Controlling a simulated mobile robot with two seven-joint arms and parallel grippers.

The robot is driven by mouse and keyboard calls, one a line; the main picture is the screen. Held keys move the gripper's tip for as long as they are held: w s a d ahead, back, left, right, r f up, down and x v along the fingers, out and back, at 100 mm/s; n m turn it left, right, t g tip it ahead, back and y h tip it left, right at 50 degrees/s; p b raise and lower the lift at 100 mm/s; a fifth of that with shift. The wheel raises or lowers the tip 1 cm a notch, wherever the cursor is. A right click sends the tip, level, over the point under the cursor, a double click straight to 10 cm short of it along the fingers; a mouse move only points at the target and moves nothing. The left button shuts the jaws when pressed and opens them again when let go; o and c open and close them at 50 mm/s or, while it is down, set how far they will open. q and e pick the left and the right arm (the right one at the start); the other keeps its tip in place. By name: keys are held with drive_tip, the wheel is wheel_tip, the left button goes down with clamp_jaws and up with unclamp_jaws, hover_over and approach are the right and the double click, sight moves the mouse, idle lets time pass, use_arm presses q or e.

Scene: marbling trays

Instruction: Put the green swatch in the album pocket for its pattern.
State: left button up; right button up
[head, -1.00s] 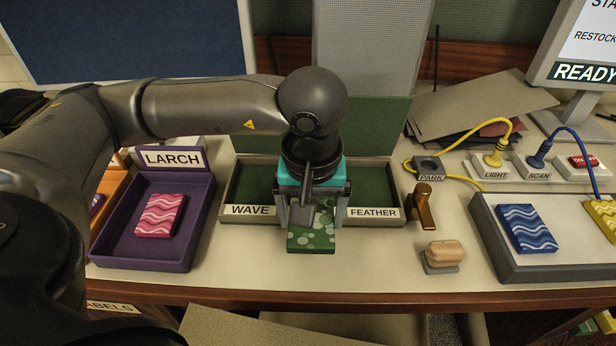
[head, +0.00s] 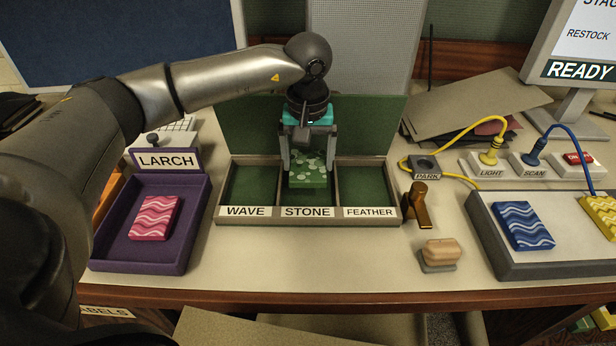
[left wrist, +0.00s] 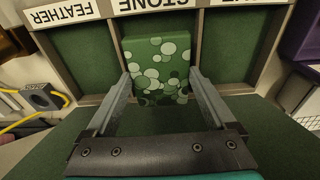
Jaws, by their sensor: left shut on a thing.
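The green swatch (head: 308,172) has a pattern of pale round stone-like spots. My left gripper (head: 308,160) is shut on it and holds it at the middle pocket, labelled STONE (head: 306,212). In the left wrist view the swatch (left wrist: 160,65) sits between the two fingers (left wrist: 158,92), under the STONE label. I cannot tell whether it touches the pocket floor. The album (head: 222,203) is open, with an empty WAVE pocket (head: 252,185) on the left and an empty FEATHER pocket (head: 362,187) on the right. My right gripper is not in view.
A purple LARCH tray (head: 118,255) with a pink wavy swatch (head: 154,217) stands at the left. A brown-handled tool (head: 418,205) and a stamp-like block (head: 440,254) lie right of the album. A grey stand (head: 560,268) holds blue (head: 523,226) and yellow swatches.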

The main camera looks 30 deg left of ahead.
sight(308, 177)
use_arm(q)
wheel_tip(308, 177, down, 5)
drive_tip(key=shift+w+a+f+b, duration=0.1)
drive_tip(key=shift+b, duration=0.4)
drive_tip(key=shift+w, duration=0.1)
drive_tip(key=shift+f, duration=0.1)
drive_tip(key=o, duration=1.2)
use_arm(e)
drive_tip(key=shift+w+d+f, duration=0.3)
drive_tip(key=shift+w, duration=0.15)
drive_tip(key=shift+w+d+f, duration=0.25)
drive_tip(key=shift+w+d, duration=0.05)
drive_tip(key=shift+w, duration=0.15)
use_arm(q)
drive_tip(key=r, duration=0.3)
drive_tip(key=r+p, duration=0.1)
drive_tip(key=r, duration=0.3)
drive_tip(key=s+r+p, duration=0.1)
drive_tip(key=r, duration=0.3)
drive_tip(key=shift+d, duration=0.3)
drive_tip(key=shift+s+r, duration=0.15)
drive_tip(key=shift+r, duration=0.45)
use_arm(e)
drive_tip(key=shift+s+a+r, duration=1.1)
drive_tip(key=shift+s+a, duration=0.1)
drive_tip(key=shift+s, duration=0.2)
